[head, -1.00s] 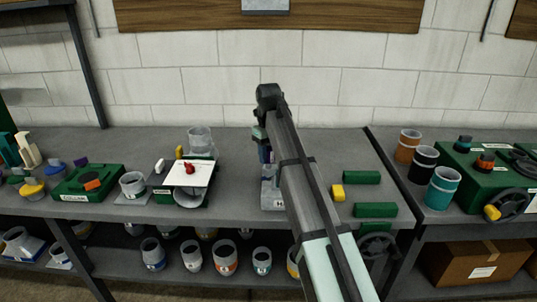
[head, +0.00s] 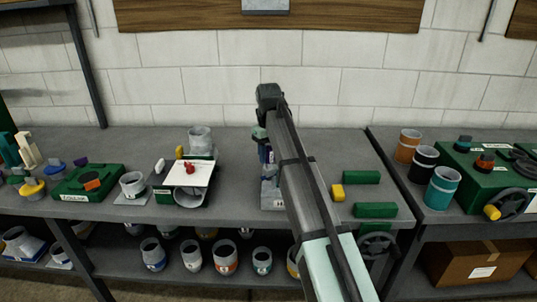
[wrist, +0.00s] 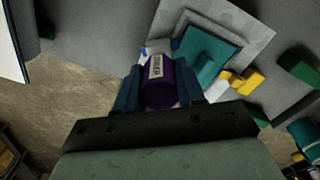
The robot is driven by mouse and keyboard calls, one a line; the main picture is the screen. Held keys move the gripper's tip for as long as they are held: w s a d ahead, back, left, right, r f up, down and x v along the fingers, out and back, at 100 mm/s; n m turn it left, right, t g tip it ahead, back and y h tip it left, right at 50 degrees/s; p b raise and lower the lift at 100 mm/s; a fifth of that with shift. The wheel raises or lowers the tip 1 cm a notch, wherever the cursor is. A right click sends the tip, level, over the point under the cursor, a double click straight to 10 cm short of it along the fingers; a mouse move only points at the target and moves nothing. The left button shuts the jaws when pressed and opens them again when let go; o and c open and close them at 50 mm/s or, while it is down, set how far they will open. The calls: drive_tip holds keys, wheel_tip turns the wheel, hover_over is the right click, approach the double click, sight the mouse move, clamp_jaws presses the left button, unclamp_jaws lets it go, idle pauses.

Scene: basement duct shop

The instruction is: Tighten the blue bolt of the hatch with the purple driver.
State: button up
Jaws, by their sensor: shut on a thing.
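My gripper (wrist: 160,92) is shut on the purple driver (wrist: 161,86), whose handle carries a white label. In the head view a little of the driver's purple (head: 268,155) shows left of my arm. Below it stands a grey labelled piece (head: 270,190), which seems to be the hatch, mostly covered by my arm. In the wrist view a grey plate with a teal block (wrist: 205,52) lies just beyond the driver. A small blue patch shows by the driver's far end. I cannot tell if it is the blue bolt, or whether the driver touches it.
Left of my arm are a white board with a red piece (head: 188,171) and a grey cup (head: 132,185). On the right are green blocks (head: 375,210) and a small yellow block (head: 338,192). Cups and a green handwheel box (head: 485,180) stand farther right.

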drive_tip(key=shift+r, duration=0.15)
drive_tip(key=shift+r, duration=2.35)
